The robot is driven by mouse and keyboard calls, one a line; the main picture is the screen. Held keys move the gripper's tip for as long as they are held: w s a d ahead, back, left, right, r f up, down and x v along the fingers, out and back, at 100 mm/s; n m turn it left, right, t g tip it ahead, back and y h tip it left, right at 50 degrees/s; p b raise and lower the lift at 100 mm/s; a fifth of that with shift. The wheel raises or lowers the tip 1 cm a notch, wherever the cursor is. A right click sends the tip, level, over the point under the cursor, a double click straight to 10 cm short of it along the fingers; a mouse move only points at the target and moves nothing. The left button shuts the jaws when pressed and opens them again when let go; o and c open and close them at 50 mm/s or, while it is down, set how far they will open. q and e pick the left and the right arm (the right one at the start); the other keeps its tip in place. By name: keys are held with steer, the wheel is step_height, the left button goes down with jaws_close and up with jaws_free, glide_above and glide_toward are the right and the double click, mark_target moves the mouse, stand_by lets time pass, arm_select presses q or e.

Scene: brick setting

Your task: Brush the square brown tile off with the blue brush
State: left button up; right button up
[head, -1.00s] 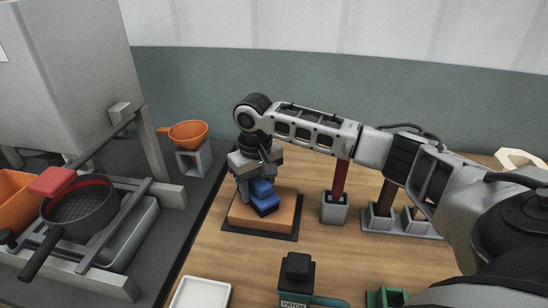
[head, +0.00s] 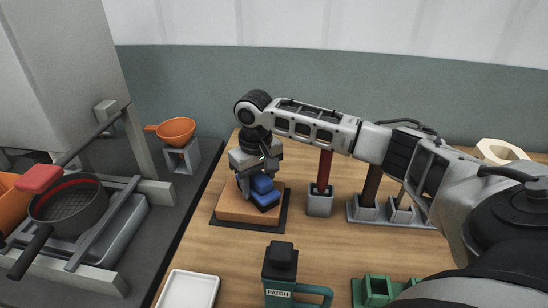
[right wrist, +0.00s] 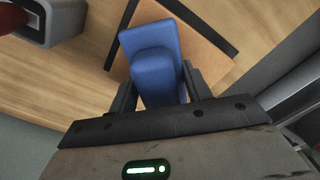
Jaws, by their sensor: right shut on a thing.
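The square brown tile (head: 236,207) lies on a dark mat (head: 232,222) on the wooden table, left of centre in the head view. The blue brush (head: 263,194) is over the tile's right part. My right gripper (head: 252,181) is shut on the brush from above. In the right wrist view the brush (right wrist: 152,62) sits between the two fingers (right wrist: 160,100), with the tile (right wrist: 205,50) behind it. The bristles are hidden, so I cannot tell whether they touch the tile. My left gripper is not in view.
A grey holder (head: 320,203) with a red-handled tool and a grey rack (head: 394,214) stand right of the tile. A dark PATCH container (head: 280,268), a white tray (head: 188,291) and a green block (head: 378,290) are in front. A pan (head: 68,210) and an orange funnel (head: 177,131) are at left.

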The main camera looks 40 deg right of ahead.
steer(key=shift+s+d, duration=0.8)
steer(key=shift+r, duration=4.1)
steer(key=shift+a, duration=0.15)
